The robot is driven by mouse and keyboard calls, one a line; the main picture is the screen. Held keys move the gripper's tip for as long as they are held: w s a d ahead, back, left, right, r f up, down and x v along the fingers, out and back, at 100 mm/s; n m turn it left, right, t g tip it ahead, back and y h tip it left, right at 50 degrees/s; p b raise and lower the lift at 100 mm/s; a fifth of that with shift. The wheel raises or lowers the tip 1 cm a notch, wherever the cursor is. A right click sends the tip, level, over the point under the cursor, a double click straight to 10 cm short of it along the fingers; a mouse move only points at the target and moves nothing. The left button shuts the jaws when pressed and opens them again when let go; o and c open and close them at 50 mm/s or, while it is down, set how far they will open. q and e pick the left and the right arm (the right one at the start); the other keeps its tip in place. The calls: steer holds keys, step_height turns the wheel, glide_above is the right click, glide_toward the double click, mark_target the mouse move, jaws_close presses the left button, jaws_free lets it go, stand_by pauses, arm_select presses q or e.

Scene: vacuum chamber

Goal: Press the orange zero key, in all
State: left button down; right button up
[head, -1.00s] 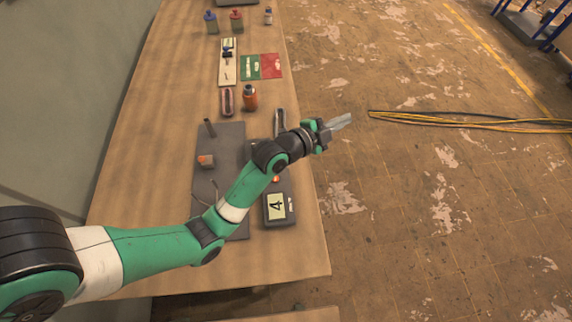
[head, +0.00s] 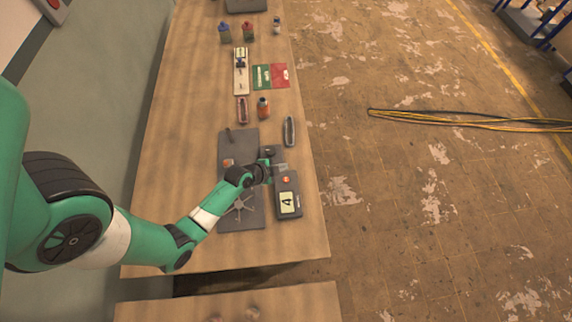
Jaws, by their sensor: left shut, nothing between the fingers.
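The dark grey device (head: 296,211) lies on the wooden table near its right edge. Its pale display shows a 4. The orange zero key (head: 286,180) shows as a small orange spot above the display. My left gripper (head: 281,168) is shut and empty. Its fingertips appear at the top end of the device, just above the orange key in the picture. I cannot tell whether they touch the device. My right gripper is not in view.
A dark grey plate (head: 236,150) lies left of the device, partly under my arm. A grey oblong item (head: 289,131), an orange bottle (head: 263,107) and red and green cards (head: 271,76) lie farther up the table (head: 180,130). Cables (head: 450,119) lie on the floor.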

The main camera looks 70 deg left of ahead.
mark_target(286, 179)
arm_select(q)
step_height(286, 179, down, 9)
steer(key=b, duration=0.8)
steer(key=shift+r, duration=0.1)
stand_by(1.6)
steer(key=shift+f+b, duration=0.4)
steer(key=shift+b, duration=0.05)
steer(key=shift+f+b, duration=0.4)
stand_by(0.4)
stand_by(0.3)
steer(key=shift+r+p, duration=0.85)
